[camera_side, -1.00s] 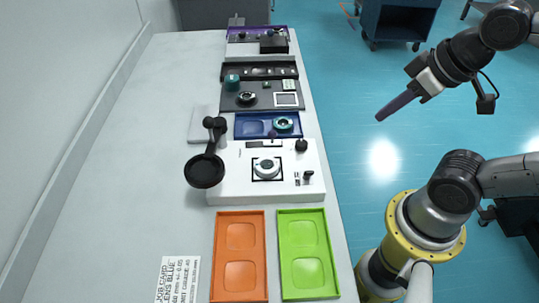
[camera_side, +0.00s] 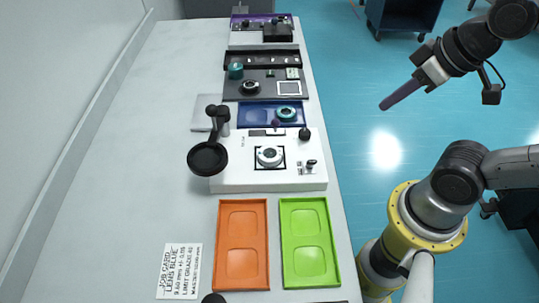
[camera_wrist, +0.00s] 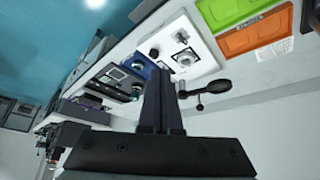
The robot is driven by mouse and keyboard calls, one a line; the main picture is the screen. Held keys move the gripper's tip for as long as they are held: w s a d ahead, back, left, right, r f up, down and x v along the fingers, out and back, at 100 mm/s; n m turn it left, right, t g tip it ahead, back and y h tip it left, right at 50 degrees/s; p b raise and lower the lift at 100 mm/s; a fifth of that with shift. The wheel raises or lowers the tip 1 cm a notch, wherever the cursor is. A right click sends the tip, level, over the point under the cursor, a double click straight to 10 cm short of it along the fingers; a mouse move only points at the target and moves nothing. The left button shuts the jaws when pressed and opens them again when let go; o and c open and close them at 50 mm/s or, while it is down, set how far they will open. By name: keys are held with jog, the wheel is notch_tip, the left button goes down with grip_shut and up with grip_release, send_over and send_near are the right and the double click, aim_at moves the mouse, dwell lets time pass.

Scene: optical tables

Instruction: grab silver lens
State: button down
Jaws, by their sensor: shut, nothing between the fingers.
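A silver-white ring-shaped lens (camera_side: 269,156) sits in a black square on the white station (camera_side: 229,181) in the side view; it also shows in the wrist view (camera_wrist: 185,58). A teal-rimmed lens (camera_side: 287,114) lies in the right of the blue tray (camera_side: 253,105). A dark-rimmed lens with a pale centre (camera_side: 250,87) lies on the dark grey tray behind. I cannot tell for certain which is the silver lens. My gripper (camera_side: 383,107) is shut and empty, raised over the floor to the right of the table, apart from all lenses.
Empty orange (camera_side: 242,202) and green (camera_side: 303,204) trays lie at the front. A black magnifier on an arm (camera_side: 207,158) stands at the station's left. A job card (camera_side: 179,271) lies front left. A purple tray (camera_side: 247,18) is at the far end. The table's left is clear.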

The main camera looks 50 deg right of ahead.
jog(key=shift+c, duration=1.4)
grip_release()
